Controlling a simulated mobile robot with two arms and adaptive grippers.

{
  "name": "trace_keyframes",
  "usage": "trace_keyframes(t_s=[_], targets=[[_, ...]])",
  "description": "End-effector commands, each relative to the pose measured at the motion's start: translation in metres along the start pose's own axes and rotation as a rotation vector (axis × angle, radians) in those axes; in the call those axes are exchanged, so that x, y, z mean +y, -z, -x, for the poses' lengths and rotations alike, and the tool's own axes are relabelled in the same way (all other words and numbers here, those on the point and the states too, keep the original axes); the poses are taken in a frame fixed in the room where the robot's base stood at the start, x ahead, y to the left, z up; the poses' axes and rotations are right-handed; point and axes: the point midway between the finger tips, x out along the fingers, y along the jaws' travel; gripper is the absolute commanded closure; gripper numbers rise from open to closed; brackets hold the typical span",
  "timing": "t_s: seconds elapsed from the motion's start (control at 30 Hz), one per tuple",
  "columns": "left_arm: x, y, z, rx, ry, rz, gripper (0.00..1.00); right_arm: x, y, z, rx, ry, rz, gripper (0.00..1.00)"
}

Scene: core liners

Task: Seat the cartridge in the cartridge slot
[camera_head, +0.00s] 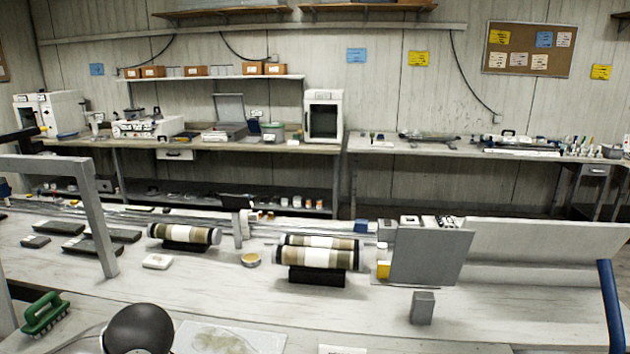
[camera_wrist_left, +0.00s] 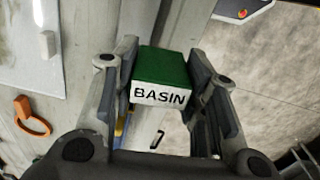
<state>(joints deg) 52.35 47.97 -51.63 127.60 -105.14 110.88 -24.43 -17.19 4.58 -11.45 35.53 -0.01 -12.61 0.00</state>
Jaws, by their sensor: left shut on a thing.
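My left gripper (camera_wrist_left: 163,85) is shut on a block with a green top and a white front face lettered BASIN, the likely cartridge (camera_wrist_left: 163,68). The block sits between the two grey fingers, with its lettered face toward the wrist camera. Its underside is hidden. In the head view the left gripper and the block do not show; a dark rounded part at the bottom left looks like my own arm. I cannot make out the cartridge slot with certainty in either view. My right gripper is in neither view.
On the near bench stand striped core samples (camera_head: 318,252) on black cradles, an upright grey panel (camera_head: 430,258), a small grey block (camera_head: 422,308) and a green-handled brush (camera_head: 45,313). A grey frame (camera_head: 100,220) rises at the left. An orange ring handle (camera_wrist_left: 30,115) shows in the wrist view.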

Motion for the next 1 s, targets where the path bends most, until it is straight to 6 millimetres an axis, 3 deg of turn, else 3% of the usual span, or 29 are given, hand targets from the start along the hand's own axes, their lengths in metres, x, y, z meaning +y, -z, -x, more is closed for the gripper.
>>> trace_keyframes(t_s=[1.0], targets=[[-0.0056, -0.0049, -0.0015, -0.001, 0.002, -1.258, 0.87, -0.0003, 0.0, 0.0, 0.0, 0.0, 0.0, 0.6]])
